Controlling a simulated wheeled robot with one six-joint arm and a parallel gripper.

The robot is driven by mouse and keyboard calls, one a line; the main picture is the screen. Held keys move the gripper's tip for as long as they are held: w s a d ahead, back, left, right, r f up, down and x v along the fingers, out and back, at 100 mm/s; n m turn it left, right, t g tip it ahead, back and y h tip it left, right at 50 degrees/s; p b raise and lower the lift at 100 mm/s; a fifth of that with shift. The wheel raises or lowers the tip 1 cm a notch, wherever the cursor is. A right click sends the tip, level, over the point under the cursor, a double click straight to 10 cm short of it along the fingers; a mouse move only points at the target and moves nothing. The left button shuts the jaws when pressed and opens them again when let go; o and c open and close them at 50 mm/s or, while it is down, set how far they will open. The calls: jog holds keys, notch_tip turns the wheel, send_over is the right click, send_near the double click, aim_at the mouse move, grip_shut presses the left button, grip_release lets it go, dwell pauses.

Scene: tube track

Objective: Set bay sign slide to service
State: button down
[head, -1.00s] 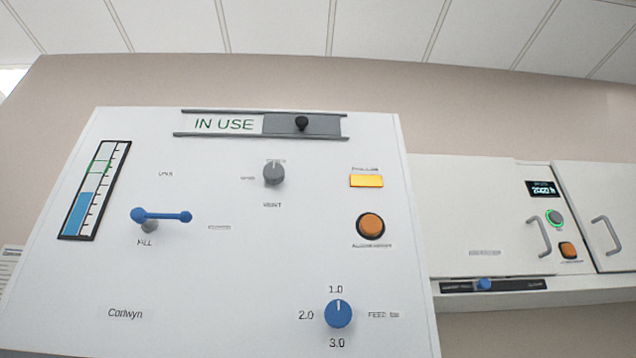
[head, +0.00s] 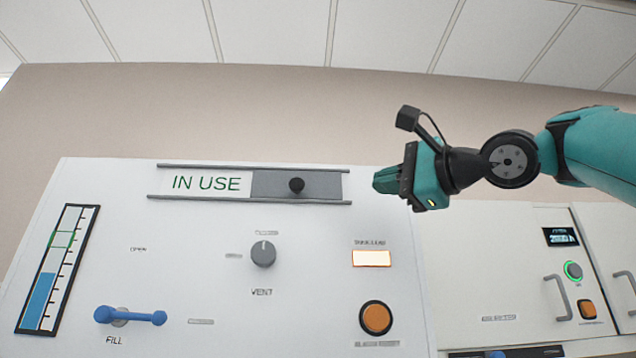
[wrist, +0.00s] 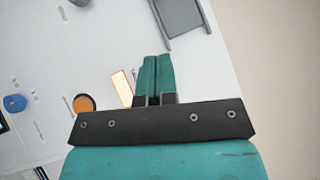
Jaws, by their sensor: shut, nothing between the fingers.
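The bay sign slide (head: 320,185) is a grey plate with a black knob (head: 296,184), set in a rail at the top of the white panel. The plate covers the right part of the rail, and the left part reads "IN USE" (head: 206,183). My gripper (head: 376,182) is shut and empty, just right of the rail's right end, at about the slide's height in the picture. In the wrist view my shut fingers (wrist: 157,62) point at the panel, below the grey rail end (wrist: 183,18). Contact with the panel cannot be told.
The panel also carries a grey vent knob (head: 263,253), a lit indicator (head: 372,258), an orange button (head: 376,318), a blue fill lever (head: 130,316) and a level gauge (head: 57,270). Another white cabinet (head: 505,260) with handles stands to the right. The space in front of the slide looks clear.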

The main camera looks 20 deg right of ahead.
jog(key=shift+w, duration=0.1)
jog(key=p, duration=0.4)
send_near(317, 186)
jog(key=w+a, duration=0.1)
jog(key=w+a+f, duration=0.1)
jog(key=w, duration=0.1)
jog(key=shift+w+a, duration=0.1)
jog(key=shift+w, duration=0.15)
jog(key=a, duration=0.1)
jog(key=a+p, duration=0.1)
jog(key=shift+w+a+r, duration=0.3)
jog(key=shift+w+a, duration=0.05)
jog(key=shift+w, duration=0.05)
jog(key=shift+w+a, duration=0.2)
jog(key=shift+a, duration=0.05)
jog(key=shift+w+a, duration=0.1)
jog(key=shift+a, duration=0.1)
